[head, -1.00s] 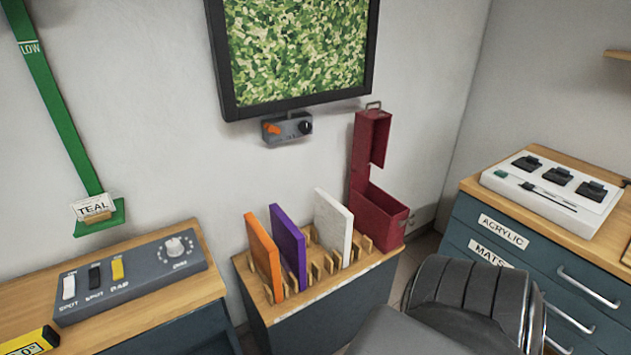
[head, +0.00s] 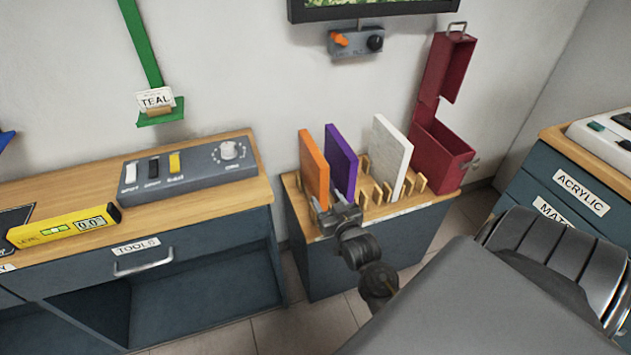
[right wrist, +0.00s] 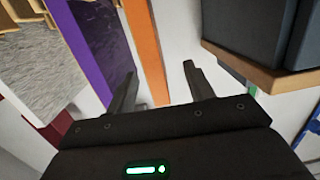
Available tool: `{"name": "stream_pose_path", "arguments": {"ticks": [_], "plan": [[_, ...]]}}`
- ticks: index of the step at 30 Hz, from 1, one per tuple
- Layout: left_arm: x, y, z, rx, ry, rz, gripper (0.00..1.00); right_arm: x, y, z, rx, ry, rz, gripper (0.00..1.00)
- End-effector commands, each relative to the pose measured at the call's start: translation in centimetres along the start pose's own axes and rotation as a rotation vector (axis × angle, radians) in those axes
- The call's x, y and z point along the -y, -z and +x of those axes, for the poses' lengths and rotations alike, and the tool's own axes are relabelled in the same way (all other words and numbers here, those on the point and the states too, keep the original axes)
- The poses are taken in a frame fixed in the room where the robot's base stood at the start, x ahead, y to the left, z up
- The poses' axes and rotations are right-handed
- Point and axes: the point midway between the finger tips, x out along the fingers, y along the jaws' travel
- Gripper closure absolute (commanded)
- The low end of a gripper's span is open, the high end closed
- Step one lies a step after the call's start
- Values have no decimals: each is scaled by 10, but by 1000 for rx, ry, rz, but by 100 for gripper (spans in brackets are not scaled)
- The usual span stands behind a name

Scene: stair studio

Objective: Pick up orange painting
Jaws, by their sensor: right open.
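The orange painting (head: 314,168) is a thin upright panel standing at the left end of the slotted wooden rack (head: 400,206), beside the purple panel. My right gripper (head: 326,199) is open and empty at the front of the rack, close to the lower front of the orange painting. In the right wrist view, the orange painting (right wrist: 146,48) shows as a strip beyond the open gripper (right wrist: 159,70), toward the left finger. The purple panel (right wrist: 92,50) is farther left. I cannot tell whether a finger touches the painting. My left gripper is not in view.
The purple panel (head: 341,158) and a white panel (head: 391,155) stand in the rack. An open dark red box (head: 440,153) is at its right end. A wooden-topped bench with a grey switch box (head: 185,172) and yellow level (head: 62,227) is to the left.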

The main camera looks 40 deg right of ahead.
Motion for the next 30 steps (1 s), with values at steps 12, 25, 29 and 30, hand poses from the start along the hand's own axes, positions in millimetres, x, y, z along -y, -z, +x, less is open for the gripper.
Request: {"name": "stream_pose_path", "arguments": {"ticks": [12,25,29,30], "plan": [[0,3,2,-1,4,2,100,-17,54,2,-114,-40,2,47],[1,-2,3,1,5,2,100,-18,57,46,-111,-39,2,47],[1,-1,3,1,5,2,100,-17,57,52,-112,-38,3,47],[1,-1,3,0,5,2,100,-17,57,57,-112,-38,3,47]]}}
